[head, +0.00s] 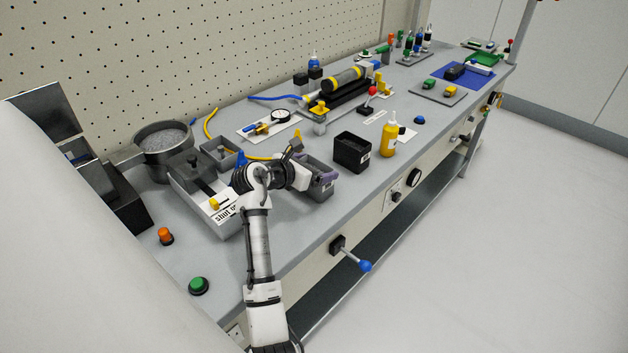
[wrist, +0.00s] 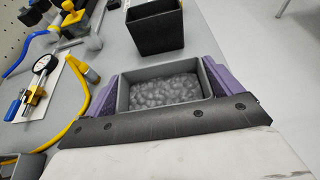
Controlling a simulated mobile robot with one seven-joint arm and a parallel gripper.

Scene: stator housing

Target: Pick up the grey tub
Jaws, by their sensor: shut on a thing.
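The grey tub (head: 321,190) is at the front of the bench, left of a black bin. In the wrist view the tub (wrist: 124,93) is an open rectangular box filled with lumpy grey material. My gripper (wrist: 165,92) has one purple finger against each side of the tub and is shut on it. In the head view my gripper (head: 315,173) reaches the tub from the left, and my wrist hides part of it. The tub looks level. I cannot tell whether its base touches the bench.
The black bin (head: 352,152) stands close beyond the tub, with a yellow bottle (head: 389,140) right of it. A dial gauge on a white plate (head: 270,124) and a yellow hose (wrist: 78,118) are behind. The bench's front edge is near.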

